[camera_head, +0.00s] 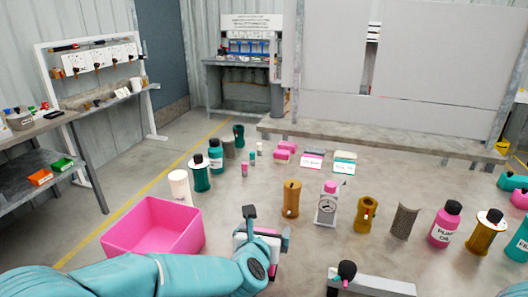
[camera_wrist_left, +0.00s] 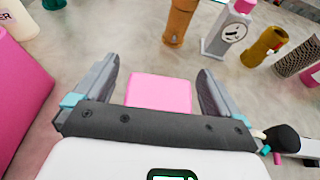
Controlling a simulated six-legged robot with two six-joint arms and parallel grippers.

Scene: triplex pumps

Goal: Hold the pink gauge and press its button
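The gauge (camera_head: 326,209) stands upright on the grey surface, right of my left gripper in the head view. It has a white body, a round dial and a pink top, which looks like its button. It also shows in the left wrist view (camera_wrist_left: 228,30), beyond the right finger and apart from it. My left gripper (camera_wrist_left: 158,85) is open, fingers spread wide. A plain pink block (camera_wrist_left: 160,92) shows between the fingers, with a gap on each side; whether it lies below them or level with them I cannot tell. In the head view my left gripper (camera_head: 262,230) partly hides it. My right gripper is not in view.
A pink bin (camera_head: 150,215) stands left of my left gripper. A brown cylinder (camera_head: 291,198) stands just left of the gauge, a mustard one (camera_head: 366,215) just right. A black-knobbed grey bar (camera_head: 372,285) lies in front. Bottles and cylinders stand further right.

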